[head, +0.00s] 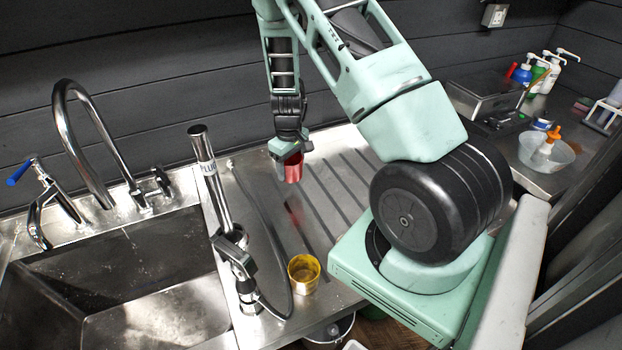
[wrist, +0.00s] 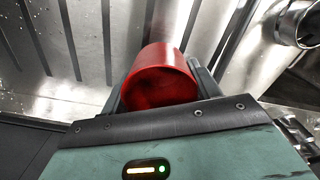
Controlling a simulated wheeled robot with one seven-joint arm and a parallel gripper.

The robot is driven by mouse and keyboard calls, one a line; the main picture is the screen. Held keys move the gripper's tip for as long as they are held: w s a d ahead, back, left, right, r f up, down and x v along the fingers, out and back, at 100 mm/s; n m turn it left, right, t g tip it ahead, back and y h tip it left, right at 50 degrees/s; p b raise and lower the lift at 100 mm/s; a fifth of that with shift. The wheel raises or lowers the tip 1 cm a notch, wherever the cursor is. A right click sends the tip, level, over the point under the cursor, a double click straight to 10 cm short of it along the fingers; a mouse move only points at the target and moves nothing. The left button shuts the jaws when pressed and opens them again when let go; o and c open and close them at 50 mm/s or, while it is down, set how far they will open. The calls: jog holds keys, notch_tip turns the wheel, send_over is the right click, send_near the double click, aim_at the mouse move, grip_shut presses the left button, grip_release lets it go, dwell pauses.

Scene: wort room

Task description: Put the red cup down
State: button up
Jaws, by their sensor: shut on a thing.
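The red cup (head: 293,168) is held in my gripper (head: 290,150) above the ribbed steel drainboard (head: 335,190). In the wrist view the red cup (wrist: 160,78) sits between the two fingers of my gripper (wrist: 162,95), which is shut on it. The cup appears apart from the drainboard, with a blurred red reflection on the steel below it. My gripper hides part of the cup in both views.
A yellow cup (head: 303,273) stands near the drainboard's front edge. A steel upright fitting (head: 212,185) with a black hose stands between the sink (head: 130,280) and the drainboard. A faucet (head: 85,140) rises behind the sink. Bottles and a clear bowl (head: 546,152) sit at right.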

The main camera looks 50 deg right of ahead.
jog(key=shift+f+p, duration=0.75)
jog(key=shift+f, duration=2.35)
jog(key=shift+f, duration=0.15)
jog(key=o, duration=1)
notch_tip(320, 180, up, 12)
jog(key=b, duration=0.3)
jog(key=shift+r, duration=0.2)
